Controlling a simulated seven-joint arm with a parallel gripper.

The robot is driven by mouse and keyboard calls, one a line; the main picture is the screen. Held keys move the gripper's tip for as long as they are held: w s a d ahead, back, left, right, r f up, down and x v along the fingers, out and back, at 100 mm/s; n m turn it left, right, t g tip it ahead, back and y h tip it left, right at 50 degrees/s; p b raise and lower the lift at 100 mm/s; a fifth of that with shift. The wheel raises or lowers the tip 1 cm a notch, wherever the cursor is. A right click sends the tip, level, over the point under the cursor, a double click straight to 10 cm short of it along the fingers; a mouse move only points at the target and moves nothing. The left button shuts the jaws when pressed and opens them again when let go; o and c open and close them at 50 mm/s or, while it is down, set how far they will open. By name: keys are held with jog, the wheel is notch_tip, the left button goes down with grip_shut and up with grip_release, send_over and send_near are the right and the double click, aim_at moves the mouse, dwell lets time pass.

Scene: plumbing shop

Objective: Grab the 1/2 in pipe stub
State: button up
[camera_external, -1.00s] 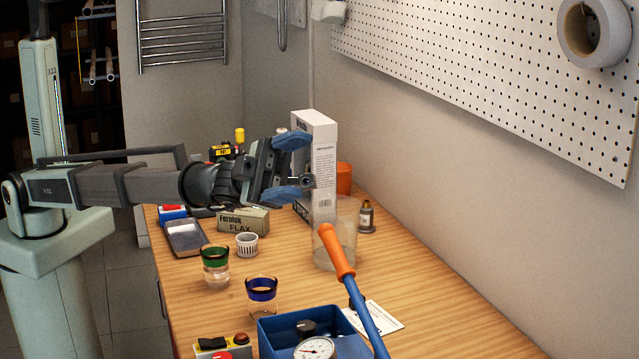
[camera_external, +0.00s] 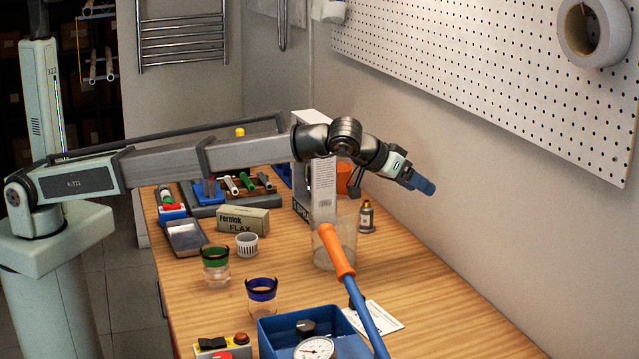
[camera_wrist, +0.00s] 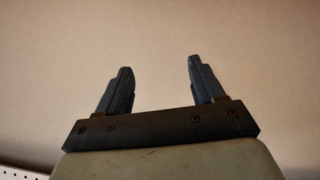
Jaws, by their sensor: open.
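My gripper (camera_external: 424,186) is open and empty, held above the right side of the bench near the wall, pointing right and slightly down. In the wrist view its two fingers (camera_wrist: 159,66) stand apart with only plain wall between them. Several short pipe pieces lie at the back left of the bench on a dark tray (camera_external: 205,212), among them a white one with a red end (camera_external: 231,186) and a green-ended one (camera_external: 247,182). They are small, and I cannot tell which is the 1/2 in stub. My gripper is well to their right.
A tall white box (camera_external: 322,185), clear jar (camera_external: 343,241) and small bottle (camera_external: 366,217) stand below my arm. A Fernox FLAX box (camera_external: 243,219), cups and a blue pump box (camera_external: 275,336) with orange-handled lever (camera_external: 336,250) occupy the bench.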

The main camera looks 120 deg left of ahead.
aim_at(367, 207)
jog(key=s+a+f+n+g+h, duration=0.1)
jog(key=s+a+f+n+g, duration=0.2)
jog(key=s+a, duration=0.1)
jog(key=s+a+f+n+g+h, duration=0.1)
jog(key=s+a+f+n+g, duration=0.2)
jog(key=s, duration=0.3)
jog(key=s+a+f+n+g+h, duration=0.1)
jog(key=s+a+f+n+g, duration=0.2)
jog(key=s+a, duration=0.2)
jog(key=shift+s+f+h, duration=0.2)
jog(key=shift+s+h, duration=0.05)
jog(key=shift+h, duration=0.05)
jog(key=shift+x, duration=3.65)
jog(key=shift+c, duration=0.2)
grip_shut()
